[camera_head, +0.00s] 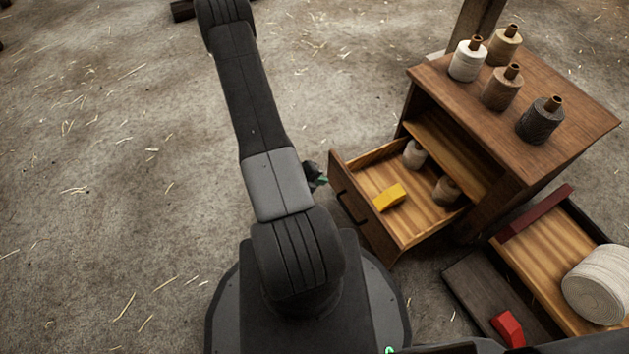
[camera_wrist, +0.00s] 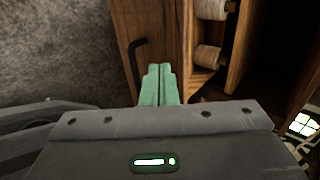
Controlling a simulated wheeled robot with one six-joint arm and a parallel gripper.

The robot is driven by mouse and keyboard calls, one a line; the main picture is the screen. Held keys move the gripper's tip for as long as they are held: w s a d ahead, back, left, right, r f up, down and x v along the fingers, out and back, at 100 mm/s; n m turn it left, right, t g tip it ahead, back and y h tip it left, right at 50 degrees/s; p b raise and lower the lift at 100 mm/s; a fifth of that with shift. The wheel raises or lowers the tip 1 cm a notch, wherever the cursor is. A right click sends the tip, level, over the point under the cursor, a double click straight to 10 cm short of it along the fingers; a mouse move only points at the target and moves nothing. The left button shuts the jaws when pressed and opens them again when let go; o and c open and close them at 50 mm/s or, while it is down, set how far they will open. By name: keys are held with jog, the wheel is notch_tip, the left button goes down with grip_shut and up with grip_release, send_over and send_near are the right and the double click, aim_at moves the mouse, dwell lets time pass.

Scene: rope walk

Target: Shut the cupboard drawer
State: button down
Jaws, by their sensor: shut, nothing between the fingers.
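The wooden cupboard (camera_head: 521,167) stands at the right in the head view. Its drawer (camera_head: 409,235) is pulled out toward my arm and holds a yellow block (camera_head: 389,196) and two spools. The drawer has a dark bar handle (camera_head: 352,208) on its front, and this handle also shows in the wrist view (camera_wrist: 137,62). My gripper (camera_wrist: 159,84) has green fingers, shut and empty, in front of the drawer front (camera_wrist: 158,30), just right of the handle in the wrist view. I cannot tell whether the fingertips touch the wood. In the head view my arm hides most of the gripper.
Several thread spools (camera_head: 502,88) stand on the cupboard top. A second wooden tray or drawer (camera_head: 541,243) with a large pale rope coil (camera_head: 598,285) lies at the lower right. A red block (camera_head: 508,328) is beside it. The straw-strewn floor (camera_head: 110,180) at the left is clear.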

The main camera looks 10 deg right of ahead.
aim_at(347, 177)
jog(key=shift+w+d+f+b, duration=0.3)
jog(key=shift+w+d+f, duration=0.2)
jog(key=shift+d, duration=0.6)
jog(key=shift+w+d+f+b, duration=0.25)
jog(key=shift+w+d+f, duration=0.2)
jog(key=shift+d, duration=0.65)
jog(key=shift+w+d+f+b, duration=0.3)
jog(key=shift+w+d+f, duration=0.2)
jog(key=shift+d, duration=0.6)
